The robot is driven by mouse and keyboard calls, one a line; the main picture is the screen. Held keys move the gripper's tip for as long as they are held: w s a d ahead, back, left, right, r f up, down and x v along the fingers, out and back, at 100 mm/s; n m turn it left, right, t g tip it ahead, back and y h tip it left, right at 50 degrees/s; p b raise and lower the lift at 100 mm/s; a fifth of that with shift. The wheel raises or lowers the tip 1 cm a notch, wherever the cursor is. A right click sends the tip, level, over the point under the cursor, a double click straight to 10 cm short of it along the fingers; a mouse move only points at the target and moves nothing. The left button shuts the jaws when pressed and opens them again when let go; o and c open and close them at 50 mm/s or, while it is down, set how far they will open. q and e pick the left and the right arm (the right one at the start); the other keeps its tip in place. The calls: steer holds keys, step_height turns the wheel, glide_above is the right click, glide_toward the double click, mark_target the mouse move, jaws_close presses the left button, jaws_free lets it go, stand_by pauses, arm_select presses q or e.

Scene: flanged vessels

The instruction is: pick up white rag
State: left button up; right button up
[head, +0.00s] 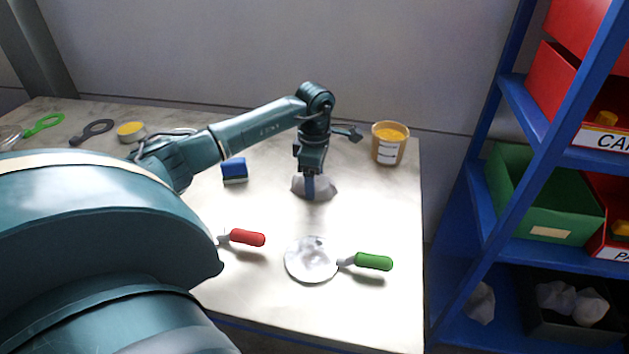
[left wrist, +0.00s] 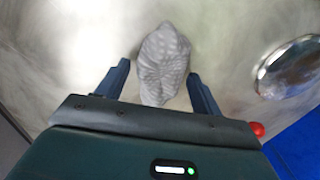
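The white rag (head: 325,188) lies crumpled on the table (head: 385,215) in the head view. It shows as a grey-white ribbed bundle in the left wrist view (left wrist: 164,62). My left gripper (head: 309,187) points down at the rag and partly hides it in the head view. In the left wrist view its two fingers (left wrist: 158,70) are apart, one on each side of the rag's near part, with gaps between. Whether the fingertips reach the table is hard to tell. My right gripper is in neither view.
A blue sponge (head: 234,170) lies left of the rag, and a tub of yellow stuff (head: 389,144) stands at the back right. A red-handled tool (head: 246,237), a round metal plate (head: 311,260) and a green-handled tool (head: 372,261) lie nearer. A blue shelf (head: 487,180) with bins stands right.

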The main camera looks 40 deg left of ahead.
arm_select(q)
steer(key=c, duration=0.9)
steer(key=shift+o, duration=0.2)
step_height(320, 180, up, 10)
steer(key=shift+b, duration=0.45)
